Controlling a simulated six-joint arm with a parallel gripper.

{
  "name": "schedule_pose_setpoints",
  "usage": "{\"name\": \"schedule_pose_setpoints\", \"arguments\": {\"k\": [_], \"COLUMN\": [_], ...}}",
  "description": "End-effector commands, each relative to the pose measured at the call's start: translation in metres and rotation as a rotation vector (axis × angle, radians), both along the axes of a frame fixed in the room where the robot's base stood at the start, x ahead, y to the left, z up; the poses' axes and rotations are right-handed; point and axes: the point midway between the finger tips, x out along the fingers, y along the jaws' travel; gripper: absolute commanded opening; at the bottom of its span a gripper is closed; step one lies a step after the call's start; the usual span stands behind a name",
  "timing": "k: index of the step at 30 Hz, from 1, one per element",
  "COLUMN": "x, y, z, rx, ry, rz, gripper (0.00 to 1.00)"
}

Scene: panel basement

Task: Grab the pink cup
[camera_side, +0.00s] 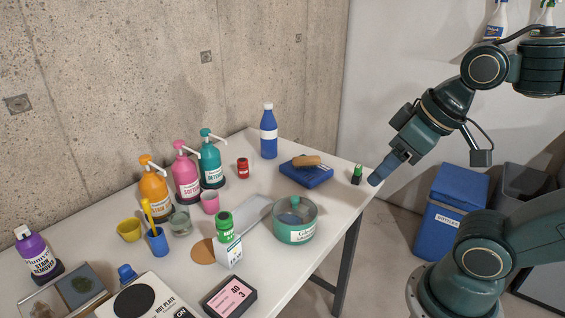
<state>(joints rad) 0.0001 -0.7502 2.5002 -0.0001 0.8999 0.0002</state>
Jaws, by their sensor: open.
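The pink cup (210,202) is small and stands upright on the white table, in front of the teal and pink pump bottles. My gripper (376,180) is at the right, pointing down and left, near the table's right edge and well apart from the cup. The jaws are open and I see nothing held in them. The cup's lower front is close to a green-capped bottle and a clear glass.
A green pot (296,222), a green bottle (224,226), a glass (180,221) and a blue cup with a yellow brush (158,241) stand around the cup. A concrete wall backs the table.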

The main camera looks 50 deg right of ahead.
Motion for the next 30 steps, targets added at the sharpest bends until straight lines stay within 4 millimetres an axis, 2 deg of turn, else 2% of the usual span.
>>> {"name": "schedule_pose_setpoints", "arguments": {"k": [8,10,11,21,26,30], "x": [0.0,0.0,0.0,0.002,0.013,0.034], "y": [0.0,0.0,0.0,0.0,0.001,0.004], "z": [0.0,0.0,0.0,0.001,0.005,0.011], "rx": [0.0,0.0,0.0,-0.001,-0.006,-0.011], "ry": [0.0,0.0,0.0,0.0,0.004,0.008], "rz": [0.0,0.0,0.0,0.003,0.021,0.055], "gripper": [0.56,0.69,0.71,0.71,0.71,0.71]}}
